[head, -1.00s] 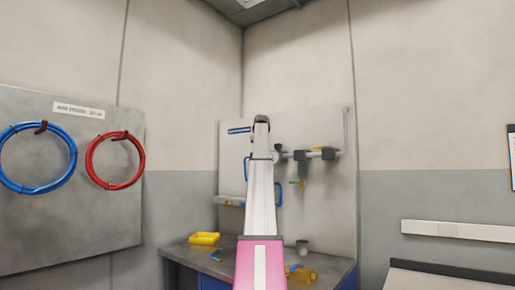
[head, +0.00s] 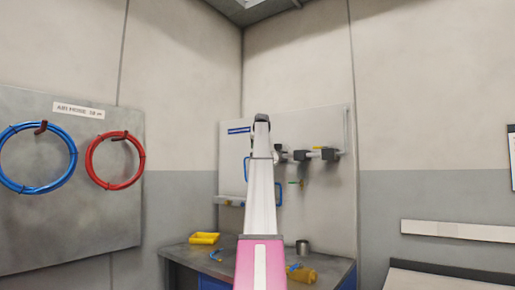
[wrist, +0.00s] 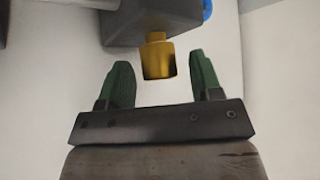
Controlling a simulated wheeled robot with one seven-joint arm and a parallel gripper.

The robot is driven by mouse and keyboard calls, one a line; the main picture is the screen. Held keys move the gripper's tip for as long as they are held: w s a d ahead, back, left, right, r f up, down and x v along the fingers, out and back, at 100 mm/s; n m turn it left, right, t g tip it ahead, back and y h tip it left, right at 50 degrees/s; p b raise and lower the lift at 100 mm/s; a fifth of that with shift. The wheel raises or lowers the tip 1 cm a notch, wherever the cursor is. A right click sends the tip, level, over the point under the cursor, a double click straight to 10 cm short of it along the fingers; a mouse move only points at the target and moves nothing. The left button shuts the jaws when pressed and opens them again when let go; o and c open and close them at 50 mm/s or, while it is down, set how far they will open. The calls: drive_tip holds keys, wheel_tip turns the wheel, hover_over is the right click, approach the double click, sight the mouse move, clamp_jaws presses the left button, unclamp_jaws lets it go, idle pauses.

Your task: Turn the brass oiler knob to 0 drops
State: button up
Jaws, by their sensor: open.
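In the wrist view a brass knob (wrist: 158,58) sticks out below a dark grey block (wrist: 150,22). My gripper (wrist: 160,75) is open, with one green finger to the left of the knob and one to the right. The knob's lower end is level with the upper part of the fingers, and there is a clear gap on both sides. No drop scale or mark can be read on the knob. In the head view my arm stands in front of the wall panel and hides the knob and my gripper.
In the head view, a pale panel (head: 335,125) carries dark-ended fittings (head: 318,154) right of my arm. Blue (head: 37,190) and red (head: 103,182) hoses hang at left.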

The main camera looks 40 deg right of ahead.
drive_tip(key=v, duration=1)
